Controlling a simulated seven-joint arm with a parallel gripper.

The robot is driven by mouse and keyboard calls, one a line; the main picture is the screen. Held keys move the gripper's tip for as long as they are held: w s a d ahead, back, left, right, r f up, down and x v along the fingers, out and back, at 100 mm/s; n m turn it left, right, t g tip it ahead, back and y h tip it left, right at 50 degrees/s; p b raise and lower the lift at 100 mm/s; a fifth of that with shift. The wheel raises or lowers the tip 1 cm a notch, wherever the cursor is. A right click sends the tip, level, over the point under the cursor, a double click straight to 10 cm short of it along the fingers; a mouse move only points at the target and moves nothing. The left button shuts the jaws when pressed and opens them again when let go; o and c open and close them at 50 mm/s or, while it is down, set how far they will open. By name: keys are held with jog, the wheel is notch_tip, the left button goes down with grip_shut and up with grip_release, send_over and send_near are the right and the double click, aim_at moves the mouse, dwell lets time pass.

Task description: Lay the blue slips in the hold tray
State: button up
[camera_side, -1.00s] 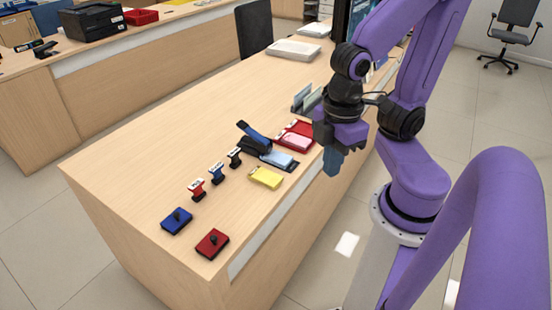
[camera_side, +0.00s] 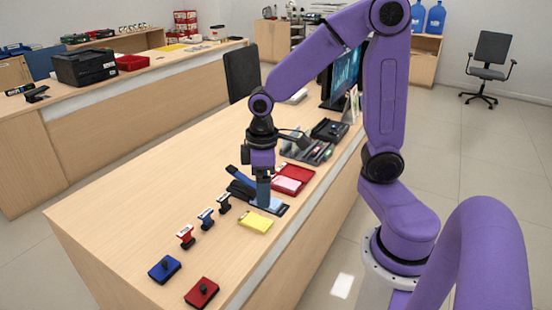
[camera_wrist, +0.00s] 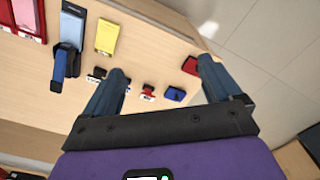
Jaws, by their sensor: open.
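The blue slips (camera_side: 270,204) lie as a light blue stack in a shallow dark tray (camera_side: 284,209), partly hidden behind my gripper; they also show at the top left of the wrist view (camera_wrist: 74,25). A red tray (camera_side: 310,172) beside them holds pink slips (camera_side: 288,184). I cannot tell which tray is the hold tray. My gripper (camera_wrist: 162,65) is open and empty, pointing down over the counter. In the side view it overlaps the blue slips; in the wrist view they lie up and left of the fingers. Its height above them is unclear.
Yellow slips (camera_side: 255,222), several stamps (camera_side: 206,217), a blue ink pad (camera_side: 165,269) and a red one (camera_side: 202,292) lie nearer. A grey organiser (camera_side: 308,152) stands beyond. The counter's left part is clear.

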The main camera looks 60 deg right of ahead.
jog(key=w+d+f+m, duration=0.4)
jog(key=w+d, duration=0.4)
jog(key=d, duration=0.3)
jog(key=m, duration=0.3)
send_over(276, 204)
notch_tip(276, 204, down, 4)
jog(key=shift+f, duration=0.1)
notch_tip(276, 204, down, 17)
jog(key=shift+f, duration=0.2)
jog(key=shift+s, duration=0.1)
jog(key=c, duration=1.2)
